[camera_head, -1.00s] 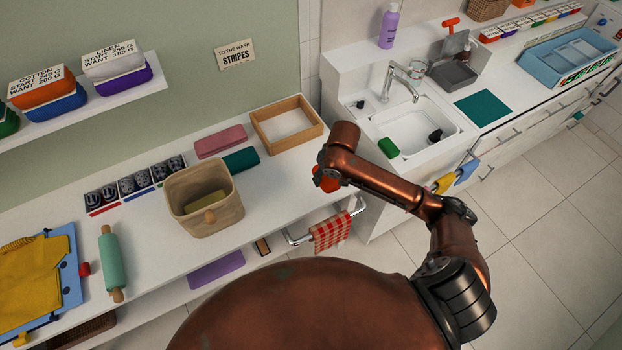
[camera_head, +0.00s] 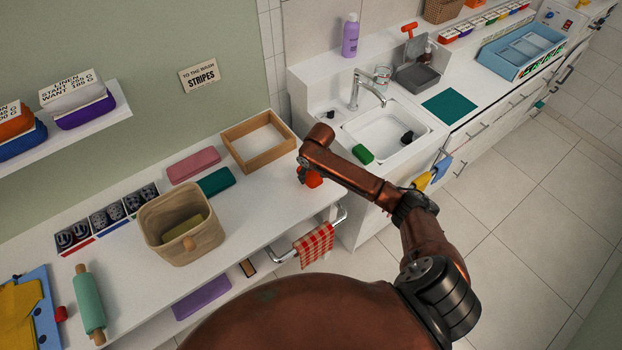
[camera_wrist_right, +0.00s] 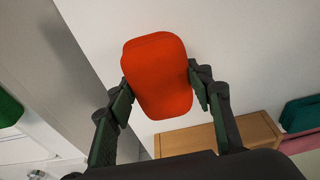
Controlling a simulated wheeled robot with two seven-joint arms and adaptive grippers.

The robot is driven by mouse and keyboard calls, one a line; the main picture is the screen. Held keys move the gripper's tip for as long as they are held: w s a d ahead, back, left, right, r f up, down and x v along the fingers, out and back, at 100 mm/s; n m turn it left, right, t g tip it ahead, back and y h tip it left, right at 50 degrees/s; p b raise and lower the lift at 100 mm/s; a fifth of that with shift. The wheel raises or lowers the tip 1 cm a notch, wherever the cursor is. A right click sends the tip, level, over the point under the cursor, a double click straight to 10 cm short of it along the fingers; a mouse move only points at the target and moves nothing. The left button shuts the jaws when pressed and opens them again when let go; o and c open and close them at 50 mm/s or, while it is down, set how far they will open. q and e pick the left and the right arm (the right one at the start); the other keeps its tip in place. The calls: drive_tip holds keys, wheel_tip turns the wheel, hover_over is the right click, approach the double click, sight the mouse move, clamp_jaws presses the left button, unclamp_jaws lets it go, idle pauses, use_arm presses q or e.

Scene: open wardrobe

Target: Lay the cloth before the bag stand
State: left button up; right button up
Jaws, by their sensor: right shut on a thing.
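My right gripper (camera_wrist_right: 160,95) is shut on a folded red-orange cloth (camera_wrist_right: 158,75), one finger on each side of it. In the head view this red cloth (camera_head: 313,179) shows partly below my wrist, over the right end of the white counter (camera_head: 250,205); its height above the counter is hard to tell. A beige fabric bag (camera_head: 165,228) with something yellow inside stands on the counter to the left. Whether it belongs to the bag stand I cannot tell. A pink folded cloth (camera_head: 193,164) and a teal one (camera_head: 216,181) lie behind it. My left gripper is not in view.
A wooden tray (camera_head: 280,157) stands at the back of the counter. A rolling pin (camera_head: 88,300) lies left of the bag. A rail with a red checked towel (camera_head: 314,243) juts from the front edge. The sink (camera_head: 385,135) is at right. Counter between bag and gripper is clear.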

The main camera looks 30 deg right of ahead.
sight(311, 178)
drive_tip(key=shift+w+d+f, duration=0.1)
drive_tip(key=shift+w+f, duration=0.05)
drive_tip(key=shift+f, duration=0.05)
drive_tip(key=shift+d+f, duration=0.1)
drive_tip(key=shift+f, duration=1.5)
drive_tip(key=shift+f, duration=0.1)
drive_tip(key=o, duration=0.9)
drive_tip(key=shift+c, duration=0.2)
drive_tip(key=r, duration=0.4)
drive_tip(key=s+r, duration=0.1)
drive_tip(key=r, duration=0.3)
drive_tip(key=s+r, duration=0.1)
drive_tip(key=r, duration=0.3)
drive_tip(key=shift+s+p, duration=0.1)
drive_tip(key=shift+p, duration=0.3)
